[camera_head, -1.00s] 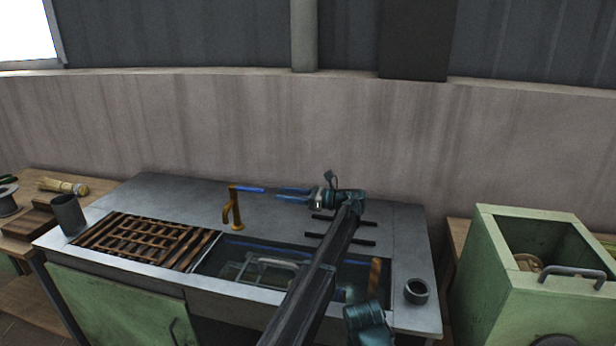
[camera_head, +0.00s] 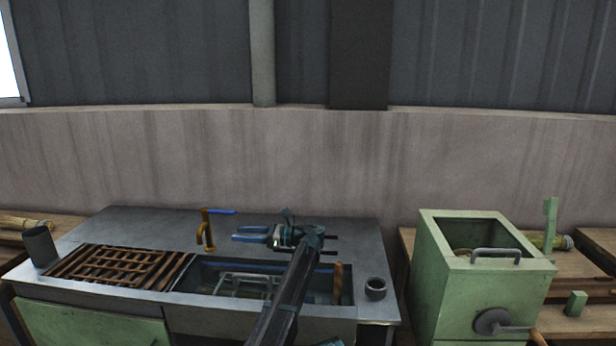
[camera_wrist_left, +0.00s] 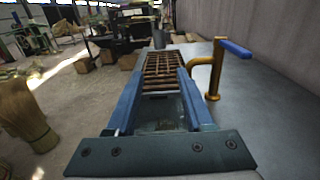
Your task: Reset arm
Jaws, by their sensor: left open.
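My left gripper (camera_head: 236,234) points left in the head view, its two blue fingers apart and empty. It hovers over the back part of the metal sink bench (camera_head: 130,224), just right of the orange tap (camera_head: 206,236) with its blue lever (camera_head: 221,212). The fingers look apart from the tap. In the left wrist view the open fingers (camera_wrist_left: 160,72) frame the brown slatted rack (camera_wrist_left: 163,68), with the tap (camera_wrist_left: 214,75) at the right. My left arm crosses in front of the sink basin (camera_head: 205,275) and hides part of it. My right gripper is not in view.
A grey cup (camera_head: 40,247) stands at the bench's left end and a dark ring-like cup (camera_head: 375,288) at its right. A green box (camera_head: 470,280) with a handle and round crank stands right of the bench. A broom-like bundle (camera_wrist_left: 22,105) shows in the wrist view.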

